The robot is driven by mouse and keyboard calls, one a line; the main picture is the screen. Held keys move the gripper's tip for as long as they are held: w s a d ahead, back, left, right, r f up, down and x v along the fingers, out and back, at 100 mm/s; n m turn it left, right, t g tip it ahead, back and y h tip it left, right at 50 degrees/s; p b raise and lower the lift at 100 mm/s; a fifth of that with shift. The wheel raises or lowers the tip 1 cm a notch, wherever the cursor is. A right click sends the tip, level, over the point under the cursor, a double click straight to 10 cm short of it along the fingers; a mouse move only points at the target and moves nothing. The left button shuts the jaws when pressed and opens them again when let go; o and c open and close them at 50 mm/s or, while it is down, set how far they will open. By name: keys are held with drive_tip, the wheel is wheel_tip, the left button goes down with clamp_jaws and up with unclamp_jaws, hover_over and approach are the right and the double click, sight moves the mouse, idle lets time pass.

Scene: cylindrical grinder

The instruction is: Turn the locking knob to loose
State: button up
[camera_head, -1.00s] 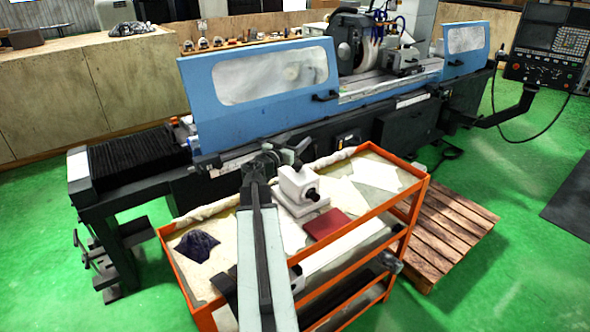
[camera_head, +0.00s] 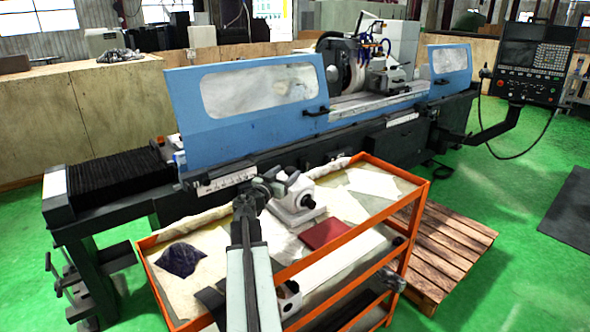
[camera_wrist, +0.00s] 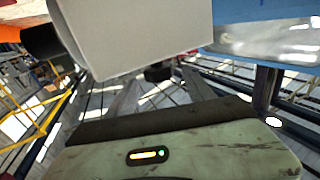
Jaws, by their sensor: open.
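A white block-shaped fixture (camera_head: 297,196) with a black round end (camera_head: 307,201) stands on a flat base on the orange cart. In the wrist view the white body (camera_wrist: 140,35) fills the top, with a black cylinder (camera_wrist: 45,42) at its left and a small dark knob-like part (camera_wrist: 158,73) under its lower edge. I cannot tell for sure which of these is the locking knob, or how it is set. My gripper (camera_head: 277,182) is open and empty, close to the fixture's upper left side. I cannot tell if it touches. Its fingertips are not clear in the wrist view.
The orange cart (camera_head: 340,262) also bears a red book (camera_head: 325,232), a dark cloth (camera_head: 181,258) and pale sheets. The blue-doored grinder (camera_head: 250,105) stands close behind it. A wooden pallet (camera_head: 450,250) lies at the right.

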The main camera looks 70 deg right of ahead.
sight(293, 167)
drive_tip(key=d, duration=0.4)
drive_tip(key=s+d, duration=0.1)
drive_tip(key=d, duration=0.1)
drive_tip(key=shift+d, duration=0.1)
clamp_jaws()
